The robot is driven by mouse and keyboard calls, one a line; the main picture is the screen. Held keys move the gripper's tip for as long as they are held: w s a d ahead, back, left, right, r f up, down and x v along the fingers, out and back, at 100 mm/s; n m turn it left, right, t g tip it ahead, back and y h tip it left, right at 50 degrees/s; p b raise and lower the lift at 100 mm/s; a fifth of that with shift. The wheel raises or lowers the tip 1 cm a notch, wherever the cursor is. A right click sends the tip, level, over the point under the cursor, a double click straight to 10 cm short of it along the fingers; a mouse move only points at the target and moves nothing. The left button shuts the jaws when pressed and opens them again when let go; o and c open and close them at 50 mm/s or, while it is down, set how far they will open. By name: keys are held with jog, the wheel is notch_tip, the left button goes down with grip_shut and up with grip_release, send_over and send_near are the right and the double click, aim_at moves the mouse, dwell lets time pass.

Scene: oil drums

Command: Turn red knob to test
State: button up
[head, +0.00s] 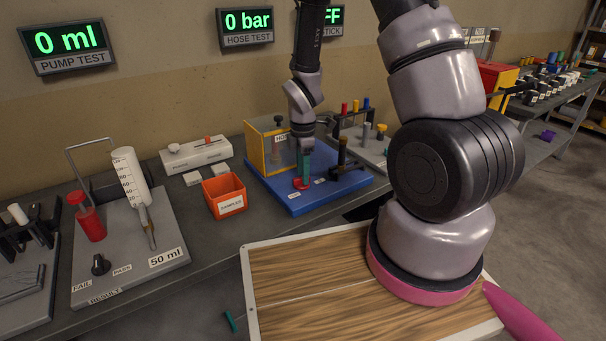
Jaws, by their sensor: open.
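The red knob (301,184) sits on the blue base (294,206) of the hose test station, in the middle of the head view. Small white labels lie on the base near the knob; their words are too small to read. My gripper (304,175) points straight down over the knob, its greenish fingers at or just above it. It is open; whether the fingers touch the knob I cannot tell. The fingers partly hide the knob. The display (247,23) above reads 0 bar, HOSE TEST.
A yellow-framed clear box (266,147) stands just left of my gripper, and a dark post (342,152) on the right. An orange bin (225,194) and the pump test station (130,255) are further left. My own arm hides much of the right side.

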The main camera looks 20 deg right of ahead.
jog(key=shift+f, duration=0.5)
jog(key=shift+c, duration=0.3)
grip_shut()
